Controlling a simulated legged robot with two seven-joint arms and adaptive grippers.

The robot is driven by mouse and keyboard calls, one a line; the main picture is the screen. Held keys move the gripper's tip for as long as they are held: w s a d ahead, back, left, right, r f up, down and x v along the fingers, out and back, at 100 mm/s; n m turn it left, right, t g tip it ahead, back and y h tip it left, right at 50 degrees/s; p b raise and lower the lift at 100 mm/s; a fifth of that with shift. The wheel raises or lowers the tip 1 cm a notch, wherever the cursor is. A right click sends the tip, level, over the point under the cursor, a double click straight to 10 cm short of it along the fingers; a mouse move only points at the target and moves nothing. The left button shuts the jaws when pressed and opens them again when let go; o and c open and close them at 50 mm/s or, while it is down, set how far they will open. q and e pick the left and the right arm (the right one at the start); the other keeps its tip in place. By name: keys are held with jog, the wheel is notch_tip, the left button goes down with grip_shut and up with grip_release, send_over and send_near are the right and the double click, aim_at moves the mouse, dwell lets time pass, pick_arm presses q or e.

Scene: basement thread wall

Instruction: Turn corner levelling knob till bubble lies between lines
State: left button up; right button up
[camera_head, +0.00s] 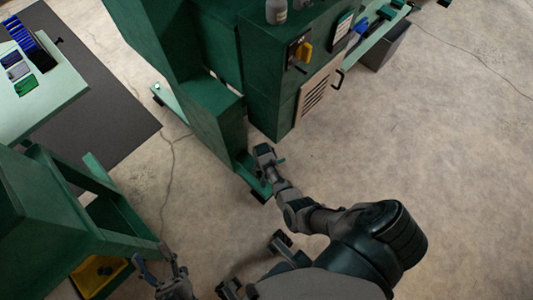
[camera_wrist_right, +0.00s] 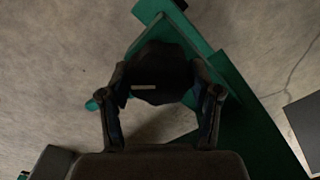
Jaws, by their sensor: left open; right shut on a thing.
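A dark round knob (camera_wrist_right: 160,65) sits at a green corner bracket (camera_wrist_right: 222,75) low on the green machine (camera_head: 217,110). My right gripper (camera_wrist_right: 160,96) is shut on the knob, with one finger on each side. In the head view my right gripper (camera_head: 267,162) is down at the machine's foot (camera_head: 257,186), and the knob is hidden there. A small pale strip shows on the knob's face in the wrist view. No bubble or lines can be made out. My left gripper (camera_head: 157,264) is open and empty at the bottom left, near a green frame.
A green frame (camera_head: 125,220) with a yellow tray (camera_head: 97,278) stands at the lower left. A pale table (camera_head: 50,95) with coloured cards stands over a dark mat (camera_head: 105,110).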

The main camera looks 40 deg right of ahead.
jog(key=n+p, duration=0.1)
jog(key=n, duration=0.2)
jog(key=shift+a+r, duration=0.1)
jog(key=n+p, duration=0.1)
jog(key=n, duration=0.2)
jog(key=shift+n, duration=0.3)
jog(key=n, duration=0.3)
jog(key=shift+s+n+p, duration=0.1)
jog(key=shift+n+p, duration=0.2)
jog(key=shift+p, duration=0.05)
pick_arm(q)
notch_tip(320, 180, down, 7)
jog(key=w+g+y, duration=0.1)
jog(key=w+g, duration=0.1)
jog(key=g, duration=0.4)
jog(key=shift+w+m, duration=0.2)
jog(key=shift+m, duration=0.1)
pick_arm(e)
jog(key=n, duration=0.4)
jog(key=shift+f, duration=0.2)
pick_arm(q)
jog(key=shift+a+f, duration=0.1)
jog(key=shift+f, duration=0.05)
pick_arm(e)
jog(key=shift+n, duration=0.3)
jog(key=o, duration=1.1)
jog(key=shift+o, duration=0.2)
jog(key=shift+r, duration=0.1)
